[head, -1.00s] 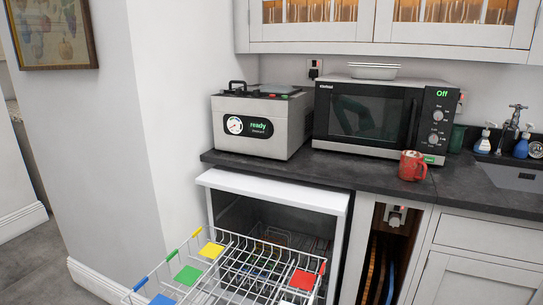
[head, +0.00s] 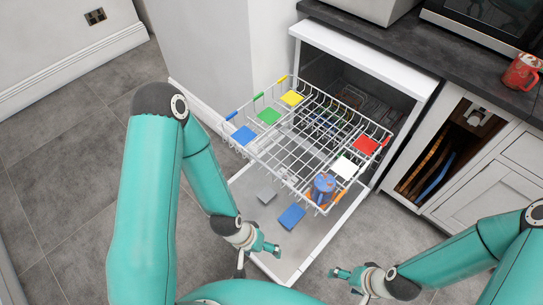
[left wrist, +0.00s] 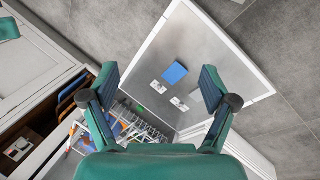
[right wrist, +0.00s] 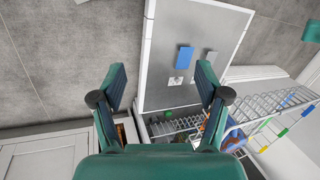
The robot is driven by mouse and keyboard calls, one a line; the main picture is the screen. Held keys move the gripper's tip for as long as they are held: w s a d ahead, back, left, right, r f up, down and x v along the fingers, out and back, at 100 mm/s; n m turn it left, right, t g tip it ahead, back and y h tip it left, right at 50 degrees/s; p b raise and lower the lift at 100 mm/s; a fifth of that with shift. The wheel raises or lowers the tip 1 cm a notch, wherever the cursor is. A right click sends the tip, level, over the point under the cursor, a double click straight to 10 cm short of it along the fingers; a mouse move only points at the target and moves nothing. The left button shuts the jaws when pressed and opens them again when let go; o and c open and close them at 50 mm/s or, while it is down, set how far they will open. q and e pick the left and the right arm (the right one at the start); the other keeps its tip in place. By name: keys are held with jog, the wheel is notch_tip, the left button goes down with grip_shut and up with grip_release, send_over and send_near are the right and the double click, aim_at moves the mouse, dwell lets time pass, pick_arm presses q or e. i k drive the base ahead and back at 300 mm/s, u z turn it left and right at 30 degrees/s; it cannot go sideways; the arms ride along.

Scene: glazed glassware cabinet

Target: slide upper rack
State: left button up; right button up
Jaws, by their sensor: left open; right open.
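The upper rack (head: 262,166) is a white wire basket pulled far out of the open dishwasher (head: 362,72), above its lowered door (head: 306,252). Its rim carries blue, green, yellow and red tabs. A blue mug (head: 324,184) shows at its front right corner, with something orange beside it. My left gripper (head: 257,262) is open and empty, in front of the rack near the door's outer edge. My right gripper (head: 350,286) is open and empty, to the right of the door. The rack also shows in the right wrist view (right wrist: 268,103).
A blue block (head: 291,216) and a grey block (head: 266,196) show on the door. A counter (head: 385,45) with a red mug (head: 521,72) stands above. An open cabinet slot (head: 450,145) is at right. The floor at left is clear.

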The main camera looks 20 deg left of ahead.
aim_at(344, 167)
jog(key=u, duration=0.05)
jog(key=k, duration=0.5)
jog(key=u, duration=1)
jog(key=k, duration=0.75)
jog(key=z, duration=1.05)
jog(key=i, duration=1)
